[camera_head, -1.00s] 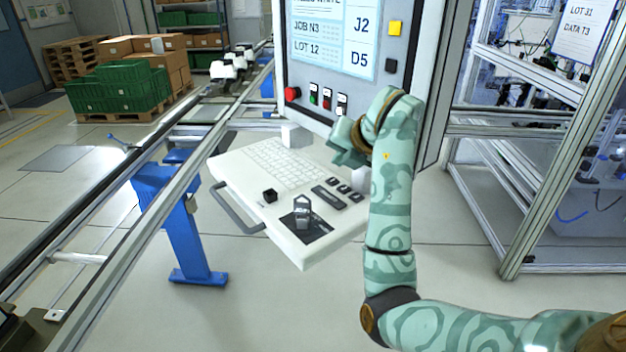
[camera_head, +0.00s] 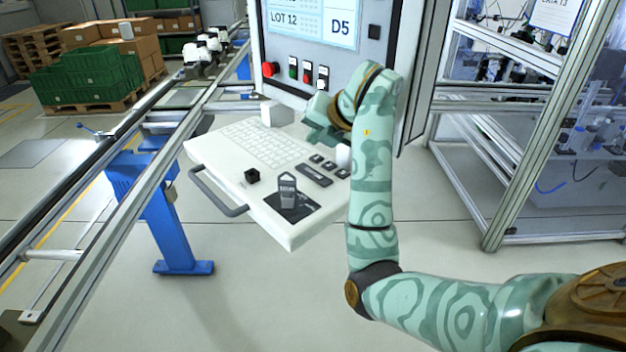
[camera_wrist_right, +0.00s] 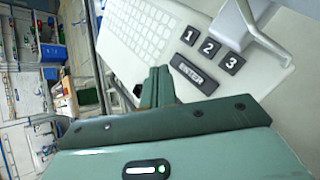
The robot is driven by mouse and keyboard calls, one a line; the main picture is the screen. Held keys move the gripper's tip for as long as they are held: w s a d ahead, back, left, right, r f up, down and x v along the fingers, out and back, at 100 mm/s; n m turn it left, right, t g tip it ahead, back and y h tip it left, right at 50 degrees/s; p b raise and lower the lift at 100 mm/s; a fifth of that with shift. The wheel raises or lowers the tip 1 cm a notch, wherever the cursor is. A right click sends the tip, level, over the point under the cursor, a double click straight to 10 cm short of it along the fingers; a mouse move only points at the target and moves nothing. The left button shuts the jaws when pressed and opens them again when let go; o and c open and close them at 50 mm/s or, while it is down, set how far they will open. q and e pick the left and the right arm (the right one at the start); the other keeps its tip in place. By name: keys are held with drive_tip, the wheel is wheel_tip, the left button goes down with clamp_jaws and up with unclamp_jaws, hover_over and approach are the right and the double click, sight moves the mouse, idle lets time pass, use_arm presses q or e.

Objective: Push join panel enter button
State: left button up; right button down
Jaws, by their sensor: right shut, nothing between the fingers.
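The white join panel (camera_head: 232,136) carries a keyboard, a long dark ENTER button (camera_head: 314,175) and a row of small dark number keys (camera_head: 329,165). In the right wrist view the ENTER button (camera_wrist_right: 197,75) is readable, beside keys 1, 2 and 3 (camera_wrist_right: 209,46). My right gripper (camera_head: 317,128) is shut and empty over the far right part of the panel. In the wrist view its closed fingertips (camera_wrist_right: 160,74) appear left of the ENTER button; I cannot tell their exact height above the panel. My left gripper is not in view.
A screen cabinet (camera_head: 385,75) with a red knob (camera_head: 269,69) and switches stands behind the panel. A conveyor rail (camera_head: 150,165) runs at left, a framed cell (camera_head: 510,190) at right.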

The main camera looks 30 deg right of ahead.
drive_tip(key=b, duration=0.3)
hover_over(316, 176)
wheel_tip(316, 176, down, 5)
drive_tip(key=shift+r, duration=0.2)
drive_tip(key=shift+f+b, duration=0.55)
drive_tip(key=shift+f, duration=0.1)
idle(1.0)
drive_tip(key=shift+f, duration=0.4)
drive_tip(key=shift+f+b, duration=0.5)
drive_tip(key=shift+b, duration=0.1)
idle(0.5)
drive_tip(key=shift+r+p, duration=0.85)
drive_tip(key=shift+r, duration=0.1)
